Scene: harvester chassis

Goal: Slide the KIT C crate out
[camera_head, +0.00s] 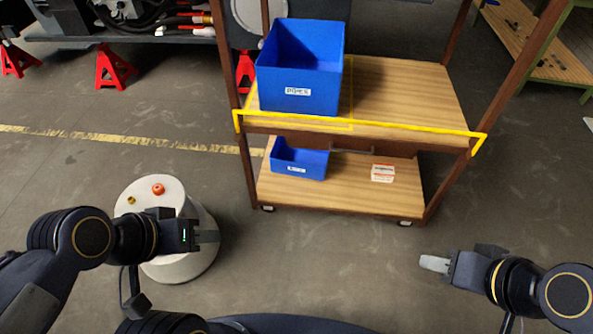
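A large blue crate (302,70) stands upright on the left part of the cart's upper shelf (410,95); its white label is hard to read. A smaller, lower blue crate (300,162) sits at the left of the lower shelf (345,190), its front label too small to read. I cannot tell from the labels which one is KIT C. My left gripper (208,237) is in front of the white drum, well short of the cart, with nothing visible in it. My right gripper (434,263) is over the floor, right of and in front of the cart, touching nothing.
A yellow strip (360,128) runs along the upper shelf's front edge. A white round drum (185,265) with small orange and yellow parts stands close to my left arm. Red jack stands (115,67) are at the back left. Floor in front of the cart is clear.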

